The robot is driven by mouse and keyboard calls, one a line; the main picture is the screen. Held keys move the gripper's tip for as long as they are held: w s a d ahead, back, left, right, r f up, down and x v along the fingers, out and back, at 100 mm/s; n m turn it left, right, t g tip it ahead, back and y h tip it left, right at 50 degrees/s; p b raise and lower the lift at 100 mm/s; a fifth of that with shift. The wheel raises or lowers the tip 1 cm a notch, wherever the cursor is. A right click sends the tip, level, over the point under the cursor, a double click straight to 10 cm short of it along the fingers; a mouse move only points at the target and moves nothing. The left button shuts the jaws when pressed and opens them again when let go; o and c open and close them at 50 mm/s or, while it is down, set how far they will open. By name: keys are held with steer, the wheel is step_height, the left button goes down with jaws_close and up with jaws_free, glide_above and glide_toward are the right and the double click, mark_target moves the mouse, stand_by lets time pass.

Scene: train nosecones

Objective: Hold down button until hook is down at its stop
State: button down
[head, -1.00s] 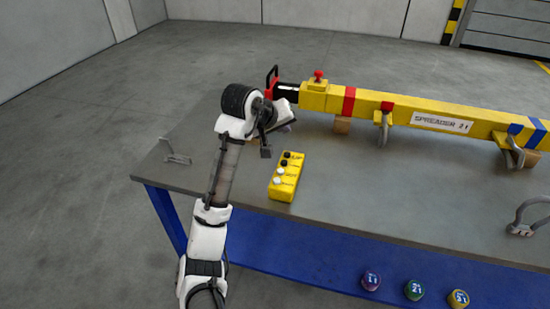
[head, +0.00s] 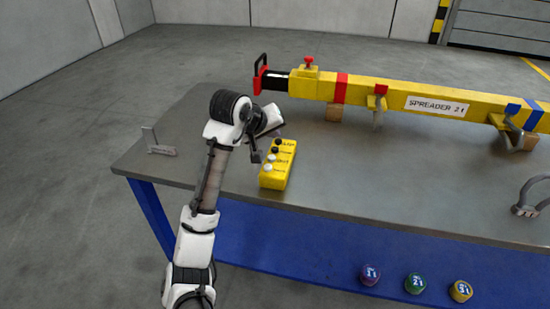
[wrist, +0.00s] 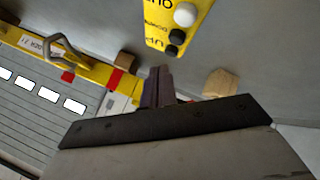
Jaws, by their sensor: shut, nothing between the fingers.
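The yellow button box (head: 279,172) lies on the table near its front edge, with a row of black and white buttons on top. In the wrist view, the box (wrist: 160,38) shows a white button (wrist: 185,14), a black button (wrist: 177,36) beside DOWN and another black button (wrist: 172,51) by UP. My gripper (wrist: 158,76) is shut and empty, its fingers pointing toward the UP end of the box. It looks apart from the buttons; its exact height is unclear. In the head view, my wrist largely hides the fingers. I cannot identify the hook that the buttons move.
The yellow spreader beam (head: 440,105) lies along the back of the table on wooden blocks, with hanging hooks. A grey bracket (head: 161,150) stands at the left, a shackle (head: 526,197) at the right.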

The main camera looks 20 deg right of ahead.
mark_target(275, 150)
steer(key=shift+f, duration=1)
steer(key=shift+f, duration=0.15)
stand_by(1.2)
steer(key=shift+f, duration=0.25)
